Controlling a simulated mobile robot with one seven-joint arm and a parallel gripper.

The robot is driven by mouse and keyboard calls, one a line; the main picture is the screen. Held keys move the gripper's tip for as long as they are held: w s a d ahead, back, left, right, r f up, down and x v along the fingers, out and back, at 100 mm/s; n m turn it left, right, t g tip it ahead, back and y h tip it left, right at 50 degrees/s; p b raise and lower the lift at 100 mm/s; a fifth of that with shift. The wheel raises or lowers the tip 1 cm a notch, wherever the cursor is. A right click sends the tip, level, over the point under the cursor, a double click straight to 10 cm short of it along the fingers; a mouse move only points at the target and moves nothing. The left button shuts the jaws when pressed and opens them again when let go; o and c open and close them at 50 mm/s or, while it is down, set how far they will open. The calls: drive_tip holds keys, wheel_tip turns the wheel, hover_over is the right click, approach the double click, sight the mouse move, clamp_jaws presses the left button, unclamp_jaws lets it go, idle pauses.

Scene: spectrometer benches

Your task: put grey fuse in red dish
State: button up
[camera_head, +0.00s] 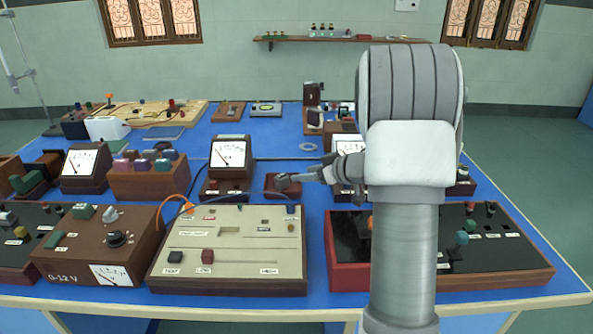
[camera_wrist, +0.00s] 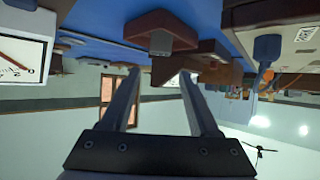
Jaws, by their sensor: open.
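The red dish (camera_head: 283,192) is a small dark red tray on the blue bench, behind the beige panel box. It also shows upside down at the top of the wrist view (camera_wrist: 158,22). The grey fuse (camera_head: 282,182) is a small grey block that appears to stand in the dish. In the wrist view the fuse (camera_wrist: 161,43) juts out from the dish, beyond my fingertips. My gripper (camera_head: 303,178) reaches in from the right, just beside the fuse. Its two fingers (camera_wrist: 160,73) are apart with nothing clearly held between them.
The beige panel box (camera_head: 240,240) lies in front of the dish. A meter (camera_head: 231,155) stands behind it to the left. A wooden block with several coloured plugs (camera_head: 148,182) is further left. My arm hides part of the right side of the bench.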

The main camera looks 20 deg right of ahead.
drive_tip(key=s+a+r+m+h, duration=0.15)
drive_tip(key=s+r+h, duration=0.25)
drive_tip(key=r, duration=0.4)
drive_tip(key=s+r+m+h, duration=0.3)
drive_tip(key=s+r+h, duration=0.1)
drive_tip(key=r, duration=0.3)
drive_tip(key=s+a+f+g+y, duration=0.1)
drive_tip(key=s+a+g, duration=0.1)
drive_tip(key=s+a, duration=0.3)
drive_tip(key=s+a+f+g+y, duration=0.1)
drive_tip(key=s+a, duration=0.4)
drive_tip(key=s, duration=0.7)
drive_tip(key=s+a+f+g+y, duration=0.1)
drive_tip(key=s+a+f+g, duration=0.1)
drive_tip(key=s+a, duration=0.3)
drive_tip(key=s+f, duration=0.1)
drive_tip(key=s, duration=0.2)
drive_tip(key=shift+s+a+g, duration=0.25)
drive_tip(key=shift+a+g, duration=0.1)
drive_tip(key=shift+g, duration=0.05)
wheel_tip(320, 180, up, 16)
drive_tip(key=p, duration=1.6)
drive_tip(key=shift+r+p, duration=0.15)
drive_tip(key=shift+p, duration=0.15)
